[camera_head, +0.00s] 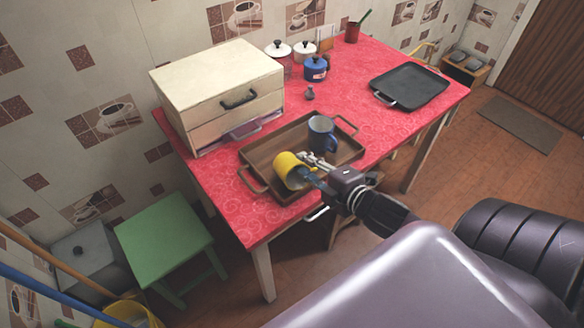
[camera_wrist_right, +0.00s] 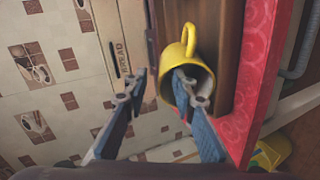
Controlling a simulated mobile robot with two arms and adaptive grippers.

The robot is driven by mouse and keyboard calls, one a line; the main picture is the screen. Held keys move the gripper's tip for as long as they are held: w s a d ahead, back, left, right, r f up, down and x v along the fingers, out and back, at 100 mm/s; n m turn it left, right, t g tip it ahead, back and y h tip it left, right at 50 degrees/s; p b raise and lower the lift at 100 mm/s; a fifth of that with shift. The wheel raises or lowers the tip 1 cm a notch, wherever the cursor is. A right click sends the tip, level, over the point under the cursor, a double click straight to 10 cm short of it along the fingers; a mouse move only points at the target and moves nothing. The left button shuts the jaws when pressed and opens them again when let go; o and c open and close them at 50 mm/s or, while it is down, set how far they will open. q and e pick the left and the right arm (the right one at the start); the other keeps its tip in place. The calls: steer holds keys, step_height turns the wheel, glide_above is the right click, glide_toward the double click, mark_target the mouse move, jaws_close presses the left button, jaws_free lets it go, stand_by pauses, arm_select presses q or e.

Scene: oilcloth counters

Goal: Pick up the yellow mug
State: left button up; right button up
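The yellow mug (camera_head: 288,172) lies tilted on its side in the near part of the wooden tray (camera_head: 260,154), its mouth turned toward my right gripper. My right gripper (camera_head: 314,168) is at the mug's mouth. In the right wrist view the yellow mug (camera_wrist_right: 203,68) shows its open mouth and its handle. There my right gripper (camera_wrist_right: 160,84) has its fingers apart. One finger overlaps the mouth and appears to reach inside; the other is outside, beyond the rim. I cannot tell whether either touches the wall. My left gripper is not in view.
A dark blue mug (camera_head: 321,136) stands in the tray just behind my right gripper. A drawer box (camera_head: 215,88), a blue canister (camera_head: 315,70) and a black baking tray (camera_head: 410,86) are on the red table (camera_head: 352,100). A green stool (camera_head: 163,236) stands left of the table.

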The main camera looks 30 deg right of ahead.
mark_target(292, 160)
steer(key=shift+a+p+x, duration=0.2)
steer(key=shift+x, duration=1.25)
steer(key=shift+a+p+x, duration=0.15)
steer(key=shift+p+x, duration=0.05)
steer(key=shift+x, duration=1.25)
steer(key=shift+f, duration=0.1)
jaws_close()
